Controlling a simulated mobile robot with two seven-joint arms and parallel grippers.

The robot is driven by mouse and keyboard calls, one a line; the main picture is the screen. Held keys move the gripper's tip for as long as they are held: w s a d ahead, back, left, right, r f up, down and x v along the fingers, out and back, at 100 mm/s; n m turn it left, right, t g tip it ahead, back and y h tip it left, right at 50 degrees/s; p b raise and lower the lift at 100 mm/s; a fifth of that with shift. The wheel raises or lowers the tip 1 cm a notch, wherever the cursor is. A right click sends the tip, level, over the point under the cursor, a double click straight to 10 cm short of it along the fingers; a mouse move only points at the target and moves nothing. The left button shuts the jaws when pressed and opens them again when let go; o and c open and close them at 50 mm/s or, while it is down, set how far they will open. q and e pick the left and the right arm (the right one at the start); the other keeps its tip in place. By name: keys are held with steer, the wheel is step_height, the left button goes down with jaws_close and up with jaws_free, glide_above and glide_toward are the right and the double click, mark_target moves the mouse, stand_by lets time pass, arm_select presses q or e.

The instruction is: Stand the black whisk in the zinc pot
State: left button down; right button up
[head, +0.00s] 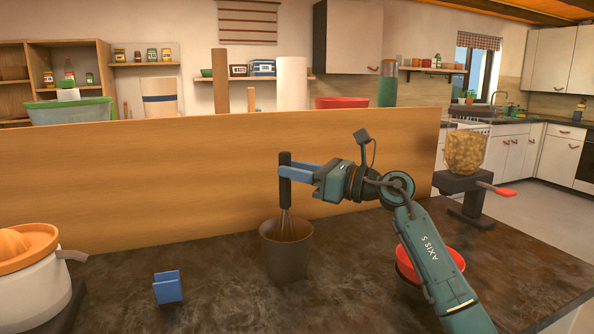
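The black whisk (285,184) is upright, its handle at the fingertips of my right gripper (289,173). The blue fingers reach in from the right and appear shut on the handle. The whisk's wires go down inside the rim of the zinc pot (286,256), a dark grey pot standing on the counter. The pot's front wall hides the lower end of the wires, so I cannot tell whether they touch the bottom. My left gripper is not in view.
A white juicer with an orange top (28,243) stands at the left. A small blue holder (168,287) is on the dark counter (220,300). A red bowl (440,262) is partly behind my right arm. A dispenser (466,155) stands at right, a wooden panel (150,190) behind.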

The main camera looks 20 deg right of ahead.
steer(key=o, duration=0.3)
steer(key=b+v, duration=0.2)
steer(key=v, duration=1.1)
steer(key=shift+d+b, duration=0.1)
steer(key=shift+b, duration=0.2)
stand_by(0.4)
